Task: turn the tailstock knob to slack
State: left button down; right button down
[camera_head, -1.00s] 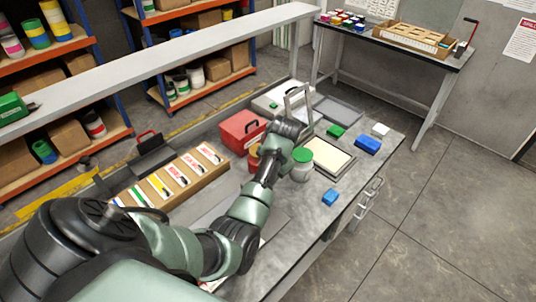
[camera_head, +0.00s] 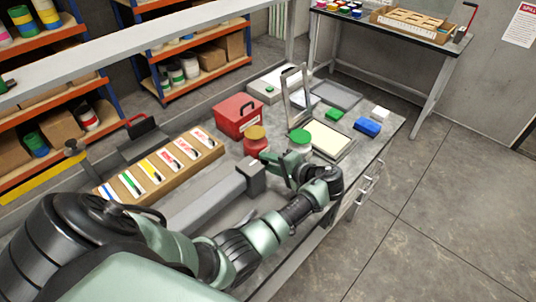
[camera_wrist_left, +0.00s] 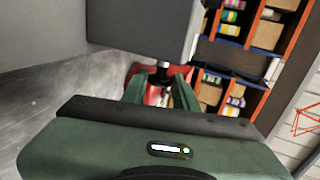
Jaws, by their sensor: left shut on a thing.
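A grey block-shaped tailstock (camera_head: 252,177) stands at the right end of a long grey bar (camera_head: 205,203) on the bench. In the left wrist view its dark grey body (camera_wrist_left: 140,28) fills the top. A small dark knob (camera_wrist_left: 163,66) sticks out from the block toward my gripper. My left gripper (camera_head: 268,158) reaches in from the right side of the block. Its two green fingers (camera_wrist_left: 160,88) stand on either side of the knob, shut on it. The knob is hidden in the head view, and its turn position cannot be read. My right gripper is not in view.
A red toolbox (camera_head: 238,115), a jar with an orange lid (camera_head: 256,141) and a jar with a green lid (camera_head: 300,148) stand close behind the gripper. A wooden rack of labelled cards (camera_head: 165,165) lies left. A metal frame (camera_head: 297,95) stands behind.

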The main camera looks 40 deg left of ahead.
pick_arm(q)
jog(key=y+b, duration=0.1)
jog(key=b, duration=0.1)
jog(key=f+y+b, duration=0.1)
jog(key=y+b, duration=0.1)
jog(key=shift+r+y+b, duration=0.1)
jog(key=shift+y+b, duration=0.7)
jog(key=shift+b, duration=0.3)
jog(key=c, duration=1.1)
grip_release()
jog(key=shift+d, duration=0.1)
jog(key=d+b, duration=0.1)
jog(key=d, duration=0.2)
jog(key=d+b, duration=0.1)
jog(key=d, duration=0.3)
jog(key=shift+s+b, duration=0.2)
jog(key=shift+b, duration=0.15)
jog(key=shift+s+d, duration=0.1)
jog(key=shift+d, duration=0.25)
